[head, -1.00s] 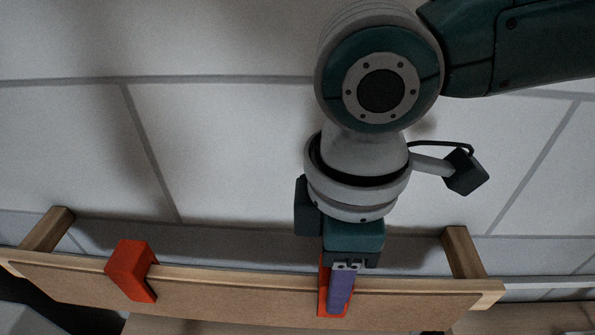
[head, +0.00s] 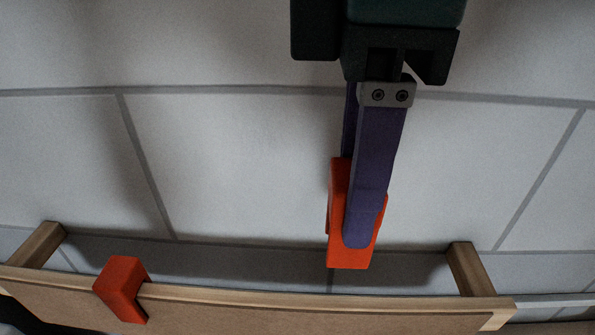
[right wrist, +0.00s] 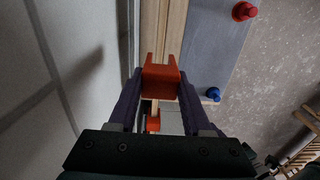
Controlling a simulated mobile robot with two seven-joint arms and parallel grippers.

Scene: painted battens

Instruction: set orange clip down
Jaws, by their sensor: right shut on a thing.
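My right gripper (head: 365,205) has purple fingers and is shut on an orange clip (head: 350,255). In the head view the held clip is raised clear of the wooden batten (head: 240,312). In the right wrist view the held clip (right wrist: 161,82) sits between both fingertips, its open slot facing away from the gripper, with the batten seen beyond it. A second orange clip (head: 122,290) straddles the batten at its left part; an orange piece (right wrist: 153,124) also shows below the held clip in the right wrist view. My left gripper is out of view.
Wooden brackets at the left (head: 42,243) and right (head: 466,268) join the batten to the pale tiled surface (head: 240,165). The batten is bare between the second clip and the right bracket. In the right wrist view, a red knob (right wrist: 243,11) and a blue knob (right wrist: 213,94) lie right of it.

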